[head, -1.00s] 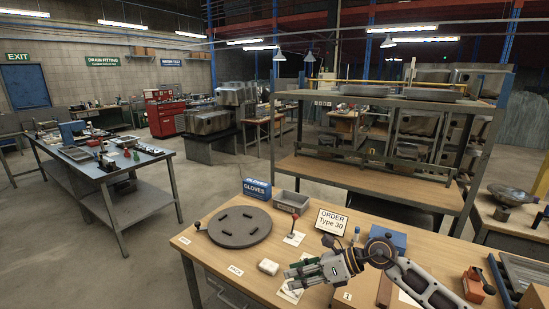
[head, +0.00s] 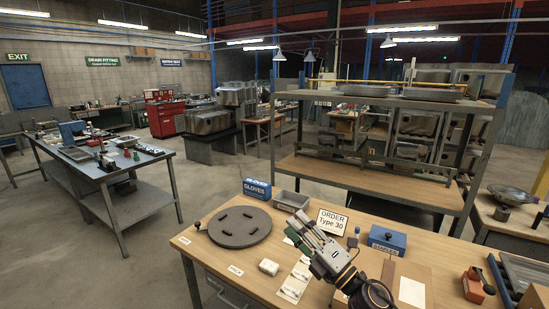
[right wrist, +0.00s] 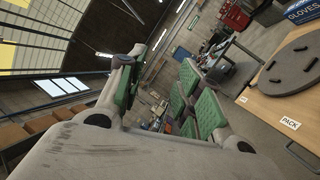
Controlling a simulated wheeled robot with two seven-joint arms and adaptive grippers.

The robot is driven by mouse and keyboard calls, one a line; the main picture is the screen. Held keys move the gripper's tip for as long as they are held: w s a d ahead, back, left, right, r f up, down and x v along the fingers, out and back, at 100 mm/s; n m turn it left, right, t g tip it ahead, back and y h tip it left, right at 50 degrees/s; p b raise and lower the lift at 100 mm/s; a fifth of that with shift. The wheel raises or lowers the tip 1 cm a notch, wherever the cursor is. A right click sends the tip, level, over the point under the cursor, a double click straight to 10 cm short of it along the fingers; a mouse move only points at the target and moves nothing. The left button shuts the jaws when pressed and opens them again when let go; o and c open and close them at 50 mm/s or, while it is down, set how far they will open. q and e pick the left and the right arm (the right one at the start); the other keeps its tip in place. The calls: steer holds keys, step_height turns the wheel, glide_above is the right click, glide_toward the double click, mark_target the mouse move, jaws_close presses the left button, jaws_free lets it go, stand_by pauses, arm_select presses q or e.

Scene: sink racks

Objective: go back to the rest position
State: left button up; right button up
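My right gripper (head: 299,229) is over the workbench (head: 212,265) in the head view, in front of the order sign, pointing up and to the left. In the right wrist view its green-padded fingers (right wrist: 165,95) stand apart with nothing between them. The view between them looks out over the shop floor. My left gripper is not in view.
On the bench are a round grey plate (head: 240,227) with dark slots, a blue gloves box (head: 257,189), a grey bin (head: 291,201), an order sign (head: 331,222), a blue box (head: 388,240) and a white block (head: 269,267). A rack (head: 370,182) stands behind.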

steer(key=s+d+f+m+g+h, duration=0.1)
steer(key=s+d+f+m+h, duration=0.1)
steer(key=d+f+m+h, duration=1.65)
steer(key=s+a+f+m+g+y, duration=0.15)
steer(key=s+f+m+g, duration=0.35)
steer(key=s, duration=0.6)
steer(key=s+a+f+m+g+y, duration=0.15)
steer(key=s+f+m+g, duration=0.25)
steer(key=s+f+g, duration=0.55)
steer(key=s+f+t, duration=0.1)
steer(key=s+f, duration=0.1)
steer(key=f, duration=1.3)
steer(key=s+f+t, duration=0.1)
steer(key=s+f, duration=0.1)
steer(key=f, duration=1.3)
steer(key=s+d+f+g, duration=0.1)
steer(key=s+d+f, duration=0.1)
steer(key=s+f, duration=0.8)
steer(key=s+d+f+g, duration=0.1)
steer(key=s+d+f, duration=0.1)
steer(key=s+f, duration=0.9)
steer(key=shift+s+d+n+y, duration=0.35)
steer(key=shift+s+n, duration=0.1)
steer(key=shift+s, duration=0.45)
